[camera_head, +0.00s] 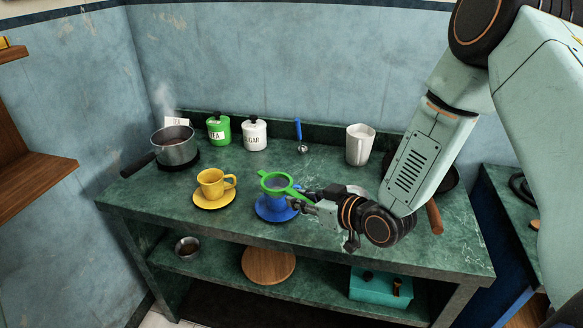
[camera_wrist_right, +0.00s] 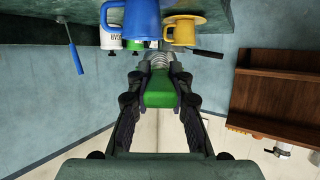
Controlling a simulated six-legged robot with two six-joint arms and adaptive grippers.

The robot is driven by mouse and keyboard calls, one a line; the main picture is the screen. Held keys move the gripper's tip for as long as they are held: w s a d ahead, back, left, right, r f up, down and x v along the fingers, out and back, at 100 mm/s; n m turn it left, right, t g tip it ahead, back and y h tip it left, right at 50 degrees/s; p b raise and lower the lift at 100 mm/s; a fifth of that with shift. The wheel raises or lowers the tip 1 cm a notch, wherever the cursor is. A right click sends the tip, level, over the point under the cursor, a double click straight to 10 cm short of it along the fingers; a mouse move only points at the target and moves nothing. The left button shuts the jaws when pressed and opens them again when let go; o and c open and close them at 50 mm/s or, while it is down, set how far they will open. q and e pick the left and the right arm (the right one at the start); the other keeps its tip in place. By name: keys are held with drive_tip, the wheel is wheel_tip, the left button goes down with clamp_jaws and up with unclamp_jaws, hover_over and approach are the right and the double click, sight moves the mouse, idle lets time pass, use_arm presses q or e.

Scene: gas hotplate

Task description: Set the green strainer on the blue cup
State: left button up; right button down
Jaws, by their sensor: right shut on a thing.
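The green strainer (camera_head: 262,174) is held level over the blue cup (camera_head: 270,203) in the head view. The blue cup stands upright on a blue saucer (camera_head: 262,214) and also shows in the right wrist view (camera_wrist_right: 141,18). My right gripper (camera_head: 303,200) is shut on the strainer's handle, just right of the cup. The right wrist view shows the green handle (camera_wrist_right: 160,90) between the fingers. My left gripper is not in view.
A yellow cup (camera_head: 211,180) on its yellow saucer stands left of the blue cup. Behind are a steaming pot (camera_head: 176,151), a green tea jar (camera_head: 218,131), a white sugar jar (camera_head: 254,136), a blue-handled ladle (camera_head: 298,131) and a white jug (camera_head: 360,146). The front counter edge is near.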

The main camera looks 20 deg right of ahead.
sight(283, 177)
use_arm(q)
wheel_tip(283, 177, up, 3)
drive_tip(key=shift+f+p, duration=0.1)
drive_tip(key=shift+p, duration=0.9)
use_arm(e)
drive_tip(key=w+h, duration=0.1)
drive_tip(key=w+r+m+h, duration=0.1)
drive_tip(key=w, duration=0.1)
drive_tip(key=w+r+m, duration=0.1)
drive_tip(key=shift+w+a+r+t+h, duration=0.1)
drive_tip(key=shift+w+r+t+h, duration=0.1)
drive_tip(key=shift+t+h, duration=0.2)
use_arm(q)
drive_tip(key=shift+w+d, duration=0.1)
use_arm(e)
drive_tip(key=shift+f, duration=0.1)
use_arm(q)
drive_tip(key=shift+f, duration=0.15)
use_arm(e)
drive_tip(key=shift+f, duration=0.15)
wheel_tip(283, 177, down, 3)
drive_tip(key=b, duration=0.2)
drive_tip(key=shift+b, duration=0.3)
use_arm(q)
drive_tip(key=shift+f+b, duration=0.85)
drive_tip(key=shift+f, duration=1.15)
use_arm(e)
drive_tip(key=shift+f, duration=1.2)
